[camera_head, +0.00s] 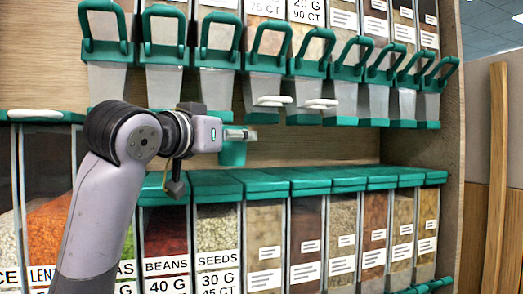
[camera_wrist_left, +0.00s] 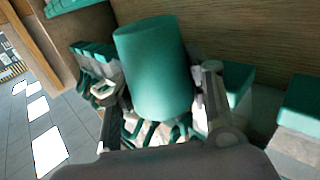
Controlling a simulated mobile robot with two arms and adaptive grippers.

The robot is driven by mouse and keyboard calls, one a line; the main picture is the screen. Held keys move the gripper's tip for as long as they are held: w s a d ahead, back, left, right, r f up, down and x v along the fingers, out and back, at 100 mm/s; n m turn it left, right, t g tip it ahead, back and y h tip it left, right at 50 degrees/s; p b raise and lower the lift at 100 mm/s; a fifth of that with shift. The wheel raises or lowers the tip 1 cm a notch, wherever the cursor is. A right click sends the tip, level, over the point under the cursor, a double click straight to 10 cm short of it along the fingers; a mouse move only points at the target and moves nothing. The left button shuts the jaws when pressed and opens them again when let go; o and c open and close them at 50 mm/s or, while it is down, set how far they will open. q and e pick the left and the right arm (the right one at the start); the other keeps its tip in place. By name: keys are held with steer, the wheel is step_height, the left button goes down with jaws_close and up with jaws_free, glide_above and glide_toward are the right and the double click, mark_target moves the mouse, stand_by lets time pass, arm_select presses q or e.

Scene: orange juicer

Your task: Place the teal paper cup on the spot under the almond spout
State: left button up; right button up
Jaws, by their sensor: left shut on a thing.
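My left gripper (camera_head: 238,135) is shut on the teal paper cup (camera_head: 233,153), which shows just below the fingers in the head view. The left wrist view shows the cup (camera_wrist_left: 153,72) large between the two fingers of the gripper (camera_wrist_left: 160,85), one on each side. The cup is held in the air in front of the shelf, above the teal lids of the lower bins. A row of dispensers with teal handles and spouts (camera_head: 265,62) hangs above. I cannot read which one is almond. My right gripper is not in view.
Lower bins with teal lids (camera_head: 260,184) stand below, labelled beans and seeds among others. Two pale tabs (camera_head: 272,100) and (camera_head: 320,104) stick out of the upper row. Bare wooden back panel (camera_head: 300,148) shows between the rows. A wooden side wall (camera_head: 455,120) closes the right.

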arm_select(q)
steer(key=p+x, duration=0.3)
steer(key=x, duration=0.8)
steer(key=shift+f, duration=0.1)
steer(key=shift+w+d+p, duration=0.2)
steer(key=shift+w+p, duration=0.15)
steer(key=shift+p, duration=0.2)
steer(key=f, duration=0.1)
steer(key=f+p, duration=0.1)
steer(key=f, duration=0.1)
steer(key=shift+w+d+f, duration=0.15)
steer(key=shift+w+f, duration=0.2)
steer(key=shift+s, duration=0.15)
steer(key=shift+f, duration=0.1)
steer(key=o, duration=0.7)
steer(key=shift+o, duration=0.2)
